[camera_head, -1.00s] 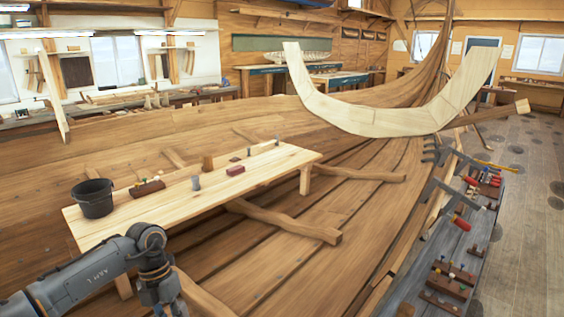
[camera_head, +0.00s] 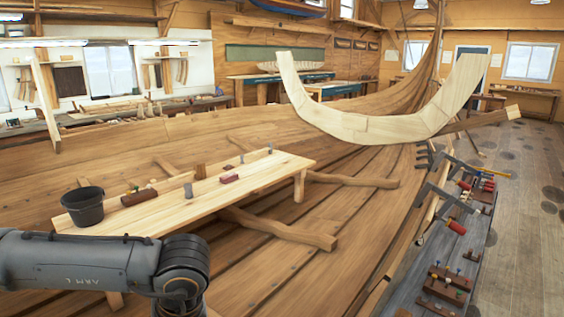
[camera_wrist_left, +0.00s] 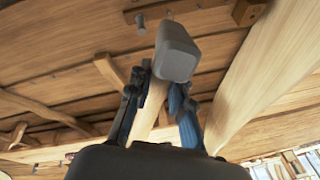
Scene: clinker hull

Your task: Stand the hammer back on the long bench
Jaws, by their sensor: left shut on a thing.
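The long bench (camera_head: 195,211) is pale wood and stands inside the hull, left of the middle in the head view. In the left wrist view my left gripper (camera_wrist_left: 160,88) is shut on the hammer, whose dark grey, rounded head (camera_wrist_left: 177,52) sticks out past the fingers. A strip of the wooden handle shows between the fingers. The hammer is off the bench. In the head view my left arm crosses the lower left in front of the bench, and its gripper and the hammer are out of that picture. My right gripper is in neither view.
On the bench stand a dark bucket (camera_head: 82,206), a brown tool (camera_head: 138,197), a grey cylinder (camera_head: 188,190), a brown block (camera_head: 200,172) and a red block (camera_head: 229,178). The front of the bench top is mostly clear. Clamps and tools lie at right.

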